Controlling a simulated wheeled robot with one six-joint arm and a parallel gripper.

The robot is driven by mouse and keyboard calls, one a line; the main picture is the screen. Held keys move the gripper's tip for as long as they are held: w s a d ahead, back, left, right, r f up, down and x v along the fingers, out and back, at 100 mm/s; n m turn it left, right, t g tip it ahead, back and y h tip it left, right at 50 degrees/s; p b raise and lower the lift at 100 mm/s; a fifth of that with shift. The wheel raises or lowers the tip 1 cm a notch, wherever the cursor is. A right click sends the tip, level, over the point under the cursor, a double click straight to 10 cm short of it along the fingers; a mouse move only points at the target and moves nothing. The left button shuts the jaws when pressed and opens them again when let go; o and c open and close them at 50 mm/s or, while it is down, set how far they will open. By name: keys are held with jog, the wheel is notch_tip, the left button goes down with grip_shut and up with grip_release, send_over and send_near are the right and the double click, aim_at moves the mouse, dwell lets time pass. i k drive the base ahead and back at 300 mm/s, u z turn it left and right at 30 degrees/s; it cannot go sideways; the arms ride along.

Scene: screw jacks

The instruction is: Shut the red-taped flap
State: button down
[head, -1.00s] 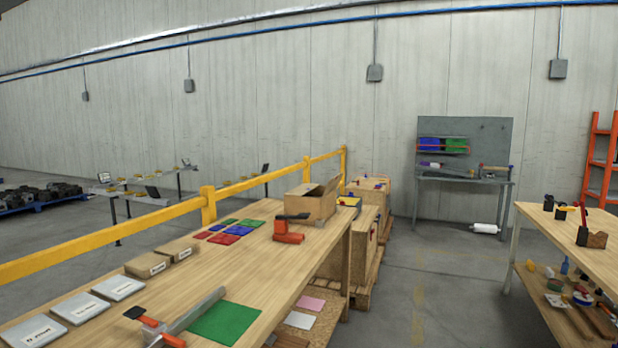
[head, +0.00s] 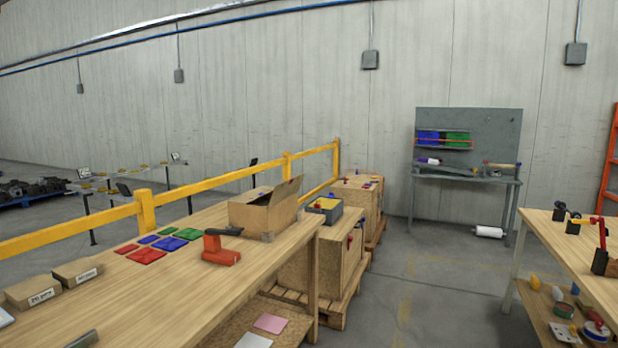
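An open cardboard box (head: 262,218) stands at the far end of the long wooden table on the left. One flap (head: 287,189) stands up at its right side. I cannot make out red tape on any flap at this distance. My gripper is not in view.
A red tool with a black handle (head: 220,252) sits on the table (head: 200,291) in front of the box. Several red, blue and green pieces lie left of it. Wooden crates stand beyond the table end. A yellow rail (head: 146,212) runs behind. The floor between the tables (head: 400,290) is clear.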

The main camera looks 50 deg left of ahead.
aim_at(282, 191)
jog(key=i, duration=0.15)
jog(key=u, duration=1.8)
jog(key=i, duration=1)
jog(key=z, duration=0.05)
jog(key=k, duration=0.6)
jog(key=z, duration=0.55)
jog(key=i, duration=1.55)
jog(key=u, duration=0.8)
